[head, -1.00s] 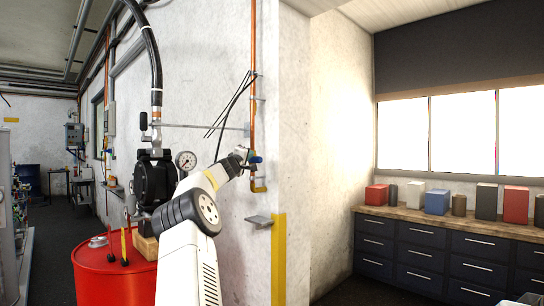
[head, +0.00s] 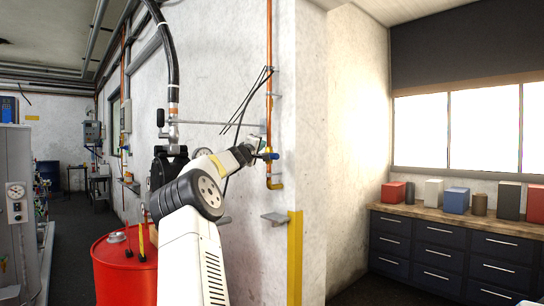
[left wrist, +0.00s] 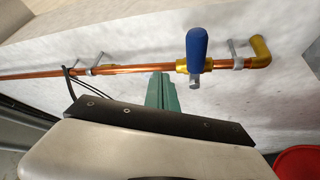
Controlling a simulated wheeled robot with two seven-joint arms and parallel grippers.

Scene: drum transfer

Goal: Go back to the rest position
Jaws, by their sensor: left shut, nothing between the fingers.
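My left arm rises through the middle of the head view, and my left gripper (head: 260,146) is at its far end, in front of the wall by the copper pipe. In the left wrist view its green fingers (left wrist: 162,92) are together with nothing between them. They point toward the pipe (left wrist: 125,69), beside the blue-handled valve (left wrist: 197,50). In the head view the blue handle (head: 271,156) shows just right of the gripper. Whether the fingers touch the pipe I cannot tell. My right gripper is not in view.
A red drum (head: 120,272) with a black pump (head: 160,170) stands left of my arm. A metal bracket (head: 276,218) juts from the wall near the yellow-striped corner (head: 294,258). Dark cabinets (head: 430,250) stand at right. Open floor (head: 75,250) lies at left.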

